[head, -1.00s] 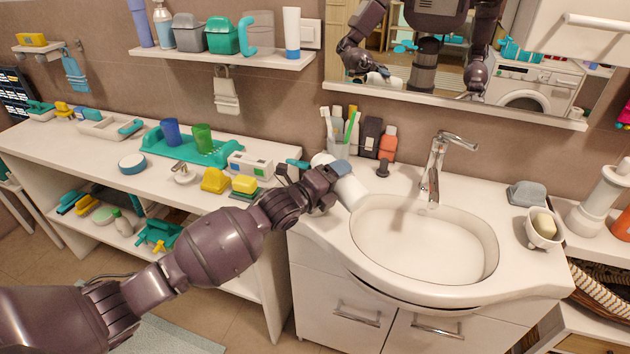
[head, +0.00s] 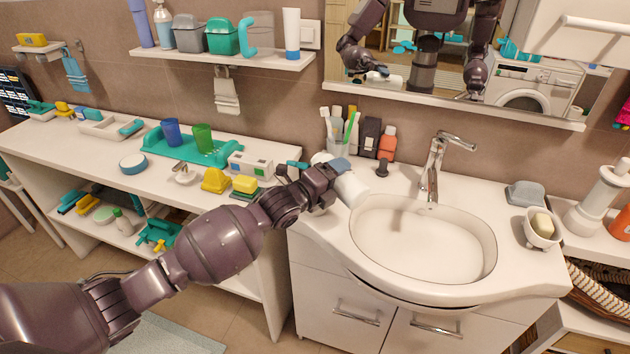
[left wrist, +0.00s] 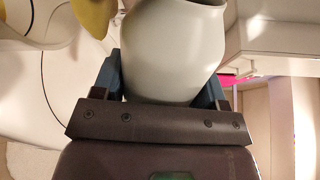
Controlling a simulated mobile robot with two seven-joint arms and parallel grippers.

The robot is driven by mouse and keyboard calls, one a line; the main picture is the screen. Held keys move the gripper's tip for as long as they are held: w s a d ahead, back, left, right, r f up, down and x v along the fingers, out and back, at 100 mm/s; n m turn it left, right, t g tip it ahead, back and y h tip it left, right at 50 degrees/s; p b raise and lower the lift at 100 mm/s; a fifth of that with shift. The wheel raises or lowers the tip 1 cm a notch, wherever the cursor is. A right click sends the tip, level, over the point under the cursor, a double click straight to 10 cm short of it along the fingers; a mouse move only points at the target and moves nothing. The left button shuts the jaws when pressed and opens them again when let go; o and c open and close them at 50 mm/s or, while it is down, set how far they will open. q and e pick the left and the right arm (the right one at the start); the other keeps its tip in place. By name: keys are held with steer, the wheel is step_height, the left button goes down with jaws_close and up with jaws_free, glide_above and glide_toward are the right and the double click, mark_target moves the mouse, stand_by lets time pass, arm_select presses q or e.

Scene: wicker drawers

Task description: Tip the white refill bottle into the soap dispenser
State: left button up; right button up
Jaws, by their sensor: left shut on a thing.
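My left gripper (head: 338,172) is over the left side of the sink counter, shut on the white refill bottle (head: 352,190). The bottle is tilted, with one end toward the sink basin. In the left wrist view the bottle (left wrist: 172,45) fills the space between the blue finger pads of the gripper (left wrist: 165,88). A white rounded shape (head: 321,158) shows just behind the gripper; I cannot tell whether it is the soap dispenser or part of the bottle. A small dark pump-like piece (head: 383,168) stands on the counter. My right gripper is not directly in view.
The sink basin (head: 425,245) and tap (head: 434,165) are right of the gripper. A toothbrush cup (head: 337,148) and a red bottle (head: 387,142) stand behind. A soap dish (head: 542,236) is at the right. A yellow object (left wrist: 92,14) shows in the wrist view.

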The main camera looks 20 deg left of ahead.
arm_select(q)
steer(key=shift+r, duration=0.1)
arm_select(e)
steer(key=shift+w+r, duration=0.35)
steer(key=shift+s, duration=0.1)
arm_select(q)
steer(key=shift+a+r+n, duration=0.1)
steer(key=shift+n, duration=0.2)
arm_select(e)
steer(key=shift+s+f, duration=0.1)
steer(key=shift+s, duration=0.25)
arm_select(q)
steer(key=shift+p, duration=0.3)
arm_select(e)
steer(key=shift+w, duration=0.2)
arm_select(q)
steer(key=shift+r, duration=0.1)
arm_select(e)
steer(key=shift+w+r, duration=0.3)
steer(key=shift+r, duration=0.1)
steer(key=shift+s+a, duration=0.1)
steer(key=shift+s+f, duration=0.15)
steer(key=shift+s, duration=0.25)
arm_select(q)
steer(key=shift+r+n, duration=0.1)
steer(key=shift+n, duration=0.2)
arm_select(e)
steer(key=shift+w, duration=0.2)
